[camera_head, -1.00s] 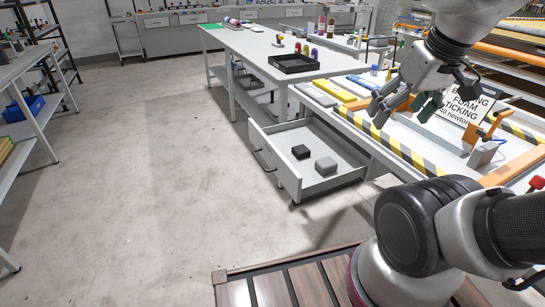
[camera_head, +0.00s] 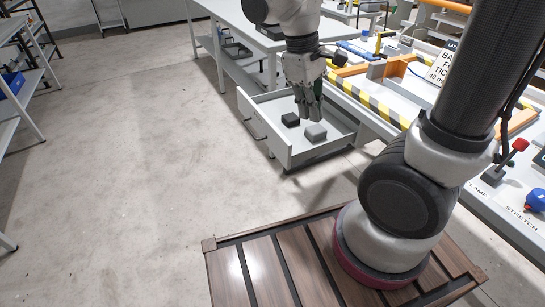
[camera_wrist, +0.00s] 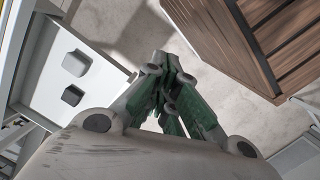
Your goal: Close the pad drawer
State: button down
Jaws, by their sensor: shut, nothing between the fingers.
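The pad drawer (camera_head: 293,160) is pulled open from under the bench, its grey front with a dark bar handle (camera_head: 255,129) facing left. A black pad (camera_head: 290,119) and a grey pad (camera_head: 316,132) lie inside on its floor. My gripper (camera_head: 312,119) is shut and empty, pointing down; in the head view it overlaps the drawer's interior, and its height above it is hard to judge. In the wrist view its green-padded fingers (camera_wrist: 168,105) are together over bare floor beside the drawer (camera_wrist: 70,75), whose two pads show at left.
A brown slatted platform (camera_head: 285,270) lies in front, with my base on it. The bench with a yellow-black striped edge (camera_head: 380,108) stands right of the drawer. The concrete floor left of the drawer is clear. Another white table (camera_head: 225,12) stands behind.

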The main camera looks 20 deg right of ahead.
jog(key=w+a+f+n+h, duration=0.3)
jog(key=a+f+n, duration=0.25)
jog(key=f, duration=0.35)
jog(key=w+a+f+n+h, duration=0.3)
jog(key=a+f+n+h, duration=0.15)
jog(key=a+f, duration=0.3)
jog(key=n+t, duration=0.3)
jog(key=n, duration=0.1)
send_near(283, 162)
notch_tip(283, 162, down, 3)
jog(key=d, duration=0.2)
jog(key=shift+w+d+y, duration=0.25)
jog(key=shift+w+d, duration=0.1)
jog(key=shift+d, duration=0.3)
jog(key=shift+d, duration=0.1)
